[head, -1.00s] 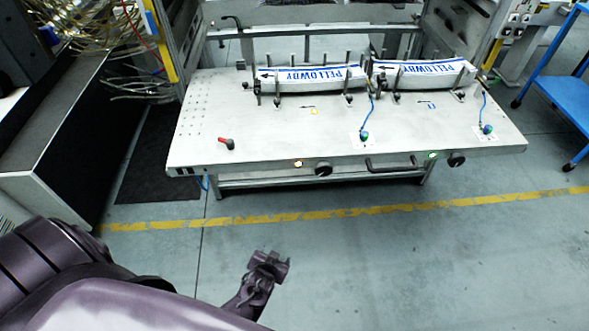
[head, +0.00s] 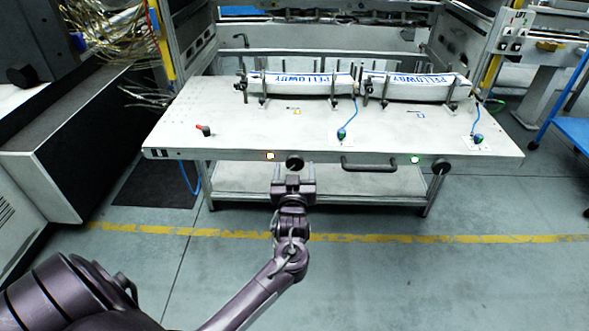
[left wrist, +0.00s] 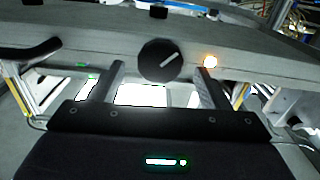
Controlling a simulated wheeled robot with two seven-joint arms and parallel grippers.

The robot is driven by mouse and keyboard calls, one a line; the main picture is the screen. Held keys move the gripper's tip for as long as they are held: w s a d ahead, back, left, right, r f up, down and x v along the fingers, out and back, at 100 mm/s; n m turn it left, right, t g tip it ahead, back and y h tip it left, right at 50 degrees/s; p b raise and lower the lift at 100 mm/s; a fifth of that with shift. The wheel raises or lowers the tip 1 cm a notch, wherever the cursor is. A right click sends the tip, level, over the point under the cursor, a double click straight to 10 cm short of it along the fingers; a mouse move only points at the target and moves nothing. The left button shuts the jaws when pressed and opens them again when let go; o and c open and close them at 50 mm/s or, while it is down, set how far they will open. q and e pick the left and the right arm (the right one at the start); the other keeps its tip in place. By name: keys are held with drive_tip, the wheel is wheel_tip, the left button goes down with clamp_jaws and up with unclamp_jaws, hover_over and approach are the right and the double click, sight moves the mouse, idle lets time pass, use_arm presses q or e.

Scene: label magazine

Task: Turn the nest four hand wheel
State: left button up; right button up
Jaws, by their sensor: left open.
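A round black hand wheel (head: 294,162) sits on the front edge of the table, beside a lit amber lamp (head: 270,156). In the left wrist view this wheel (left wrist: 158,60) is dark with a pale slanted line on its face, the amber lamp (left wrist: 210,61) to its right. My left gripper (head: 293,177) is open and empty just in front of this wheel, its two fingers apart on either side of the wheel in the wrist view; no contact shows. A second black wheel (head: 441,165) sits further right beside a green lamp (head: 415,160). No nest number is readable. My right gripper is out of view.
The table (head: 230,120) carries two white magazine stacks (head: 305,84) with blue lettering. A black bar handle (head: 368,165) lies between the wheels on the front edge. The floor in front is clear.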

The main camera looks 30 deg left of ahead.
use_arm(q)
drive_tip(key=shift+w+a, duration=0.35)
drive_tip(key=shift+w, duration=0.2)
drive_tip(key=c, duration=1)
drive_tip(key=shift+o, duration=0.2)
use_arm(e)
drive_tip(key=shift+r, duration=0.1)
use_arm(q)
drive_tip(key=m+p, duration=0.7)
drive_tip(key=shift+d+r+m, duration=0.1)
drive_tip(key=shift+m, duration=0.2)
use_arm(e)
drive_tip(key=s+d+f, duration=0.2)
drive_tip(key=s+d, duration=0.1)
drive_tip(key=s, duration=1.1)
use_arm(q)
drive_tip(key=m+p, duration=0.3)
drive_tip(key=m, duration=0.2)
drive_tip(key=shift+m, duration=0.3)
drive_tip(key=shift+f+m+p, duration=0.15)
drive_tip(key=shift+m+p, duration=0.5)
drive_tip(key=shift+m, duration=0.5)
drive_tip(key=shift+f+m+p, duration=0.15)
drive_tip(key=shift+m+p, duration=0.45)
drive_tip(key=shift+m, duration=0.55)
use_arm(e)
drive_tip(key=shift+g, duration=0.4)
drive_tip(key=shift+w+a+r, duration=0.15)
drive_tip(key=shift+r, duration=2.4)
